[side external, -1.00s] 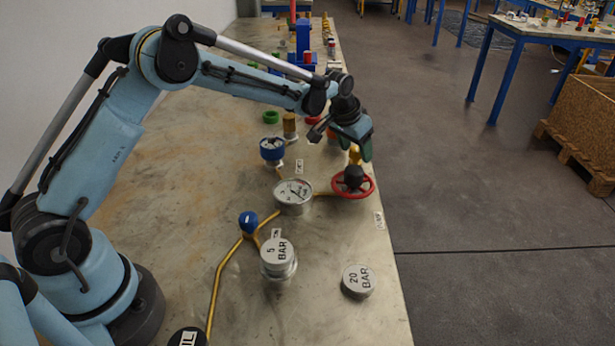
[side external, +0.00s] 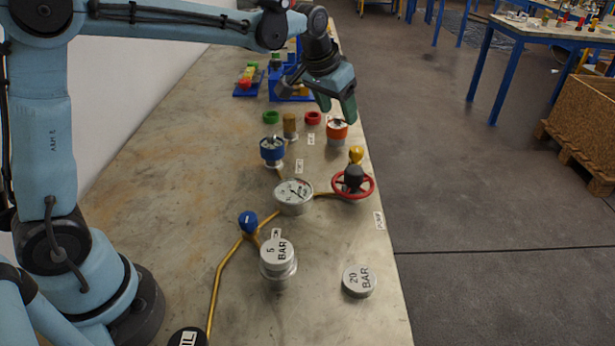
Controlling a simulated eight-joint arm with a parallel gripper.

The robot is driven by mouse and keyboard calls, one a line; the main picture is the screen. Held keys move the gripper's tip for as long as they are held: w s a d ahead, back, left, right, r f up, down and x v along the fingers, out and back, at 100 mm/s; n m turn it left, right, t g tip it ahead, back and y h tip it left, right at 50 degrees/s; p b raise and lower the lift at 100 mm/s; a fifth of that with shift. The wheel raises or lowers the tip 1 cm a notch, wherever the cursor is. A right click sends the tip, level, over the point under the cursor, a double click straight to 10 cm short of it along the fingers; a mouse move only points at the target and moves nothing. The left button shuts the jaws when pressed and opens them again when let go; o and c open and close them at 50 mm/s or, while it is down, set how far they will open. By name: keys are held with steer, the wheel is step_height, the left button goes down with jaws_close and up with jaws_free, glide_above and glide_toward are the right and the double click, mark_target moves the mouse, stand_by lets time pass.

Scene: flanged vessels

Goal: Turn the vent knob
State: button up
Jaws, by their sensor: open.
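Two knobs stand out: a blue knob (side external: 249,222) on the brass pipe at the left, and a yellow knob (side external: 356,154) just behind the red handwheel (side external: 366,190). I cannot read which one is the vent. A round pressure gauge (side external: 293,195) sits between them on the pipe. My gripper (side external: 336,107) is open and empty, fingers pointing down.
A 5 BAR weight (side external: 277,252) sits on a metal vessel, and a 20 BAR weight (side external: 358,281) lies at the front right. A blue-rimmed vessel (side external: 272,151), a brass cylinder (side external: 290,125), green and red rings stand farther back. The table's right edge is close to the handwheel.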

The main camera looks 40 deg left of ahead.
steer(key=s+t, duration=0.2)
steer(key=s, duration=1.7)
steer(key=shift+s+a+f, duration=0.25)
steer(key=shift+s+a, duration=0.05)
steer(key=shift+s+f, duration=0.45)
steer(key=shift+s, duration=0.2)
steer(key=shift+s+f, duration=0.45)
steer(key=shift+s, duration=0.15)
stand_by(0.5)
